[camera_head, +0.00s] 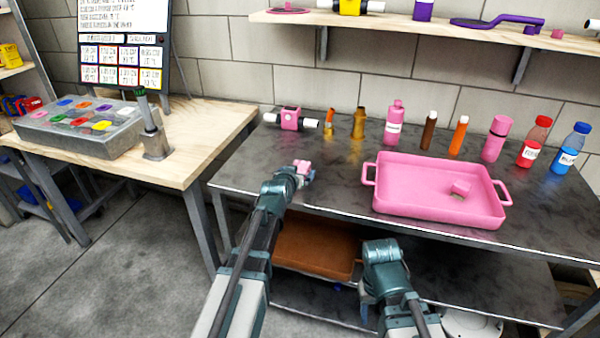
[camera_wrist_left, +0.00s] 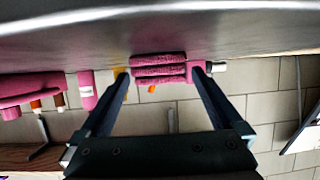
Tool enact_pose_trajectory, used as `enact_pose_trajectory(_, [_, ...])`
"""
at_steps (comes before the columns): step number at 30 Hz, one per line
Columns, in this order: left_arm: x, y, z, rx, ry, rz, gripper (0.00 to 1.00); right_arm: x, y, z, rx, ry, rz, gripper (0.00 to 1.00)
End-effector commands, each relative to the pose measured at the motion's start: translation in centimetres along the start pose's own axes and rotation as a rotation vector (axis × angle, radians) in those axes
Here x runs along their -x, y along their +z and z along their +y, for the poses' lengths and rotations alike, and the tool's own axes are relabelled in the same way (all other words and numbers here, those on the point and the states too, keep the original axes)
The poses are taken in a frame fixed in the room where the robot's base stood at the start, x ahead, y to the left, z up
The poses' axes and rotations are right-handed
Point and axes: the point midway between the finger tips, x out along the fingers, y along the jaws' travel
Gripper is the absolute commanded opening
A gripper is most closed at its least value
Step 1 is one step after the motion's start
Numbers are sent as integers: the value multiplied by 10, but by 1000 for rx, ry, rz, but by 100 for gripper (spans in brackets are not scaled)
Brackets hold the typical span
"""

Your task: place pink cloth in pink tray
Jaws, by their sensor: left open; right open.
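A small folded pink cloth (camera_head: 306,170) lies on the dark metal table near its front left edge. It also shows in the left wrist view (camera_wrist_left: 158,70) as stacked layers between my fingertips. My left gripper (camera_head: 298,174) is open at the cloth, with one finger on each side of it; whether they touch it I cannot tell. The pink tray (camera_head: 412,170) stands on the table to the right, with a small pink block-like piece (camera_head: 461,187) inside. My right gripper (camera_head: 382,254) is in front of the table, below the tray, empty and open; its fingertips are hard to make out.
Pink, brown, orange, red and blue bottles (camera_head: 492,140) stand along the table's back. A pink device (camera_head: 290,118) sits at the back left. A brown tray (camera_head: 312,245) is on the lower shelf. A wooden table (camera_head: 205,130) with a grey box (camera_head: 85,130) stands left.

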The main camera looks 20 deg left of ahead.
Motion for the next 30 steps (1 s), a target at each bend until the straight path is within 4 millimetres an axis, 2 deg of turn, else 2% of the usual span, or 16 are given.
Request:
enact_pose_trajectory(1, [-12,-3,0,0,0,0,100,-2,0,0,0,0,0,50])
enact_pose_trajectory(5, [-30,-2,0,0,0,0,100,-10,-1,-1,0,0,0,50])
enact_pose_trajectory(13, [-32,-3,0,0,0,0,100,-10,-1,-1,0,0,0,50])
enact_pose_trajectory(26, [-32,-3,0,0,0,0,23,-10,-1,-1,0,0,0,50])
enact_pose_trajectory(30, [-32,-3,0,0,0,0,21,-10,-1,-1,0,0,0,50])
